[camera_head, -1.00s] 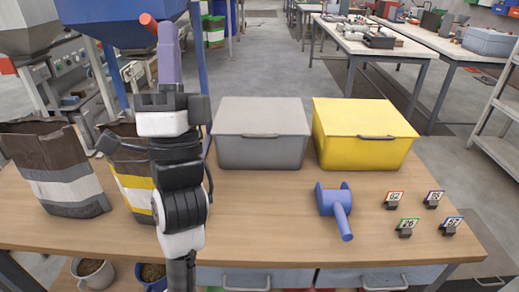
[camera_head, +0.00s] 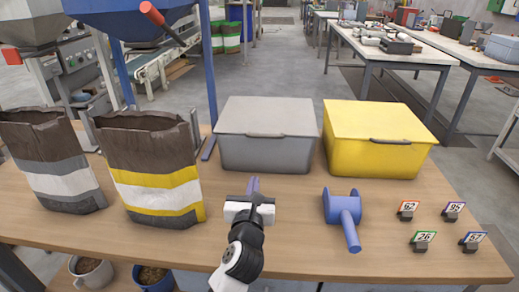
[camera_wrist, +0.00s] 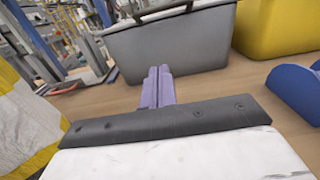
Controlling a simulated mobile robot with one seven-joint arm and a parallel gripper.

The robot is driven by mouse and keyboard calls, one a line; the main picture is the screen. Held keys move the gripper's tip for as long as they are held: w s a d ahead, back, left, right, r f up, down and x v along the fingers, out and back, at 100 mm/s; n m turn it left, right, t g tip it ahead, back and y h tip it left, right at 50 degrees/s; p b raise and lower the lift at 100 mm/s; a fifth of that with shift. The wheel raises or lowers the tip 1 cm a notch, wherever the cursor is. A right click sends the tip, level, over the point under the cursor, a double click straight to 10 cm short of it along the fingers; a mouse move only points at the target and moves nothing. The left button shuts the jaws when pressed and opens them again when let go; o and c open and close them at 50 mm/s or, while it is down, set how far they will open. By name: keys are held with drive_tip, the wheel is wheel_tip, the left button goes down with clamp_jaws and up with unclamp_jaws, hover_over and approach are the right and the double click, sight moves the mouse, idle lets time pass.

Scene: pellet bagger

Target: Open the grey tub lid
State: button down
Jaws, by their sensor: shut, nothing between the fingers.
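The grey tub (camera_head: 266,152) stands on the wooden table with its flat grey lid (camera_head: 268,116) down. A dark handle (camera_head: 265,135) runs along the lid's front edge. In the wrist view the grey tub (camera_wrist: 175,48) stands ahead, with its front wall and part of its rim in sight. My gripper (camera_head: 253,185) is in front of the tub, apart from it and below the lid's level. Its purple fingers (camera_wrist: 157,85) are together in the wrist view, with nothing between them. They point toward the tub's front wall.
A yellow tub (camera_head: 375,145) with a closed lid stands right of the grey one. A blue scoop (camera_head: 343,210) lies right of my gripper. Two open bags, one yellow-banded (camera_head: 155,180) and one grey-banded (camera_head: 52,165), stand left. Several number tags (camera_head: 423,238) stand at the right.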

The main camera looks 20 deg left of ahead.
drive_tip(key=w+a+r+p, duration=0.2)
drive_tip(key=w+r+p, duration=0.2)
drive_tip(key=w+p, duration=0.4)
drive_tip(key=shift+x, duration=1.15)
drive_tip(key=shift+a+r, duration=0.1)
drive_tip(key=shift+r, duration=0.1)
